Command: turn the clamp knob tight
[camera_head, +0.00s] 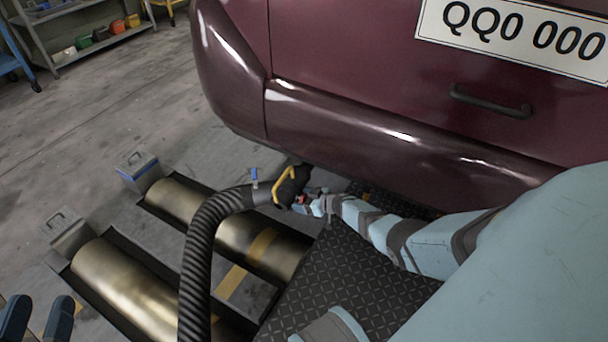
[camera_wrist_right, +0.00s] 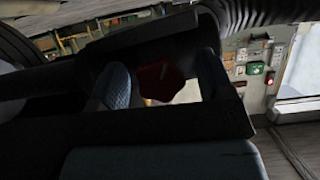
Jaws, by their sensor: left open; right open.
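The clamp knob (camera_wrist_right: 156,82) is a dark red lobed shape in the right wrist view. It sits between the two fingers of my open right gripper (camera_wrist_right: 166,92); I cannot tell whether they touch it. In the head view my right gripper (camera_head: 308,203) is at the nozzle end of the black corrugated hose (camera_head: 205,235), by a yellow handle (camera_head: 285,184). A small red patch shows there, and the rest of the knob is hidden. My left gripper (camera_head: 38,320) is open and empty at the bottom left corner, far from the knob.
The dark red car's bumper (camera_head: 390,135) overhangs the nozzle closely. Brass rollers (camera_head: 130,280) lie in the floor at left, beside a black tread plate (camera_head: 345,275). A shelf with coloured bins (camera_head: 100,35) stands at the back left. The concrete floor between is open.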

